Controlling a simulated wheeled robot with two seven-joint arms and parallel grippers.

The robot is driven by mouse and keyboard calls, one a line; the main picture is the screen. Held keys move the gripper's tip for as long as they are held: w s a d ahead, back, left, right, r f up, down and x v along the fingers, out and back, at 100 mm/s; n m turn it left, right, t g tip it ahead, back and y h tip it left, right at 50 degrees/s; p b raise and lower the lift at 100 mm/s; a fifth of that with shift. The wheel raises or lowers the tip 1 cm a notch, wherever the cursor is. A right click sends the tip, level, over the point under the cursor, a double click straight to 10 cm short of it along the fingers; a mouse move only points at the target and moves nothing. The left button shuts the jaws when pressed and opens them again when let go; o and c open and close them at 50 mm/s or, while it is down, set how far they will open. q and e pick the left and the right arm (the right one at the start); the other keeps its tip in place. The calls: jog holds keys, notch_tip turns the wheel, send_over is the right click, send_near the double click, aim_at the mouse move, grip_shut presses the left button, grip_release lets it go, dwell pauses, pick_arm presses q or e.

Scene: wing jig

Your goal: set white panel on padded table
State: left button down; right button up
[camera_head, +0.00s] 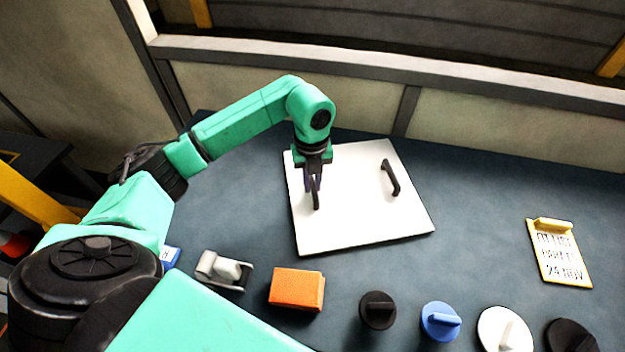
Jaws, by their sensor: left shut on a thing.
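The white panel (352,219) is a flat square board with two dark handles on its face. It lies flat at, or very close above, the dark blue-grey padded table (470,190); I cannot tell whether it touches. My left gripper (314,190) reaches down over the panel's left part and is shut on its left handle, which the fingers partly hide. The right handle (390,177) stands free. My right gripper is not in view.
Along the front are a grey-white clamp-like part (222,270), an orange block (297,289), a black knobbed disc (378,311), a blue one (440,321) and a white one (503,329). A yellow-edged sign (558,253) lies at right. The table between panel and sign is clear.

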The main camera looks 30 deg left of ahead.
pick_arm(q)
jog(key=c, duration=0.8)
grip_release()
jog(key=shift+c, duration=0.2)
jog(key=shift+r, duration=0.2)
notch_tip(320, 180, up, 12)
jog(key=b, duration=0.1)
jog(key=shift+s+f, duration=0.1)
jog(key=shift+f, duration=0.1)
